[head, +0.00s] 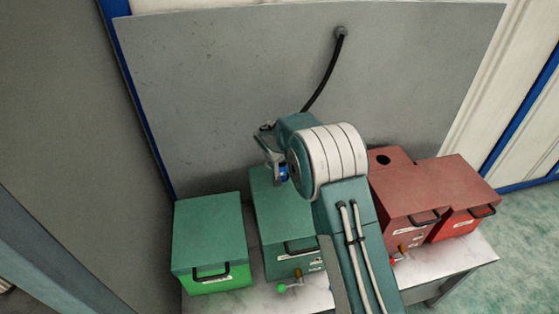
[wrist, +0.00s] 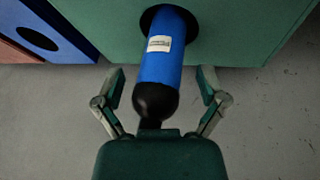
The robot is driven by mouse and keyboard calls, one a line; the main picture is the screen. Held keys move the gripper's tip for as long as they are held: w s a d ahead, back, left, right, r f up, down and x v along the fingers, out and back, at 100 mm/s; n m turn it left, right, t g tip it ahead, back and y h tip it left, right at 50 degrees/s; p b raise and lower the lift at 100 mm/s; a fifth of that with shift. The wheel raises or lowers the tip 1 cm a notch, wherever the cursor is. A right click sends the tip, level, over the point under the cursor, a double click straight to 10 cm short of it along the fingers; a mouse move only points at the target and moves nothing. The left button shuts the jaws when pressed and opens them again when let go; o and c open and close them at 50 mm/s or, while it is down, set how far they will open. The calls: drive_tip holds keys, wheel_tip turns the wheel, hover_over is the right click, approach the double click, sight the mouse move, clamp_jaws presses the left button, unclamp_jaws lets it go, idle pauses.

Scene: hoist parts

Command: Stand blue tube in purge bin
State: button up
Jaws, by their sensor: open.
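The blue tube (wrist: 170,60), with a black rounded end and a white label, stands in the round hole in the top of a green box (wrist: 235,40) in the wrist view. A small blue part of it (head: 284,172) shows in the head view beside my arm. My gripper (wrist: 162,78) is open, with one finger on each side of the tube and gaps between. It also shows in the head view (head: 270,148), above the middle green box (head: 262,215). The tube's lower part is hidden inside the box. I cannot tell from the labels which box is the purge bin.
Another green box (head: 208,230) stands at the left. Two red boxes (head: 400,190) (head: 455,185) stand at the right, one with an open hole on top. All are on a pale table (head: 465,258) before a grey panel (head: 220,90). A black cable (head: 325,75) hangs behind my arm.

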drive_tip(key=shift+w+a+f, duration=0.1)
drive_tip(key=shift+a+f, duration=0.1)
drive_tip(key=shift+c, duration=0.3)
drive_tip(key=shift+d, duration=0.15)
clamp_jaws()
drive_tip(key=shift+r, duration=7.05)
